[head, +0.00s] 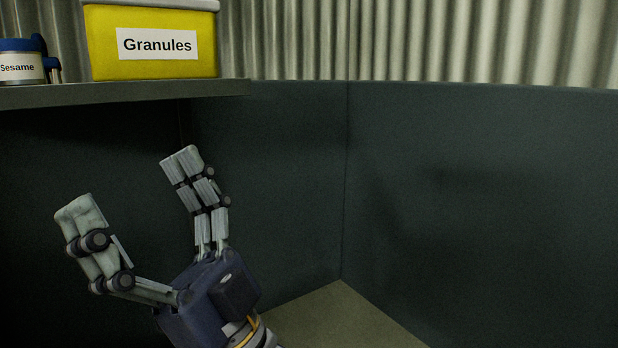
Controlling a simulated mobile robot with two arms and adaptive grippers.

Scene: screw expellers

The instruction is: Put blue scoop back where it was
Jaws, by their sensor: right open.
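My right gripper (131,184) is open and empty, its fingers spread wide and pointing up, below and in front of the shelf. No whole scoop can be made out. A dark blue piece (54,69) shows on the shelf at the far left, just right of a jar labelled Sesame (18,68) with a blue lid. I cannot tell whether this piece is a scoop or part of the jar. My left gripper is out of view.
A grey shelf (150,91) runs across the upper left and ends near the middle. A yellow bin labelled Granules (158,65) stands on it. Dark walls (480,190) meet in a corner on the right. A bare beige surface (335,318) lies at the bottom.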

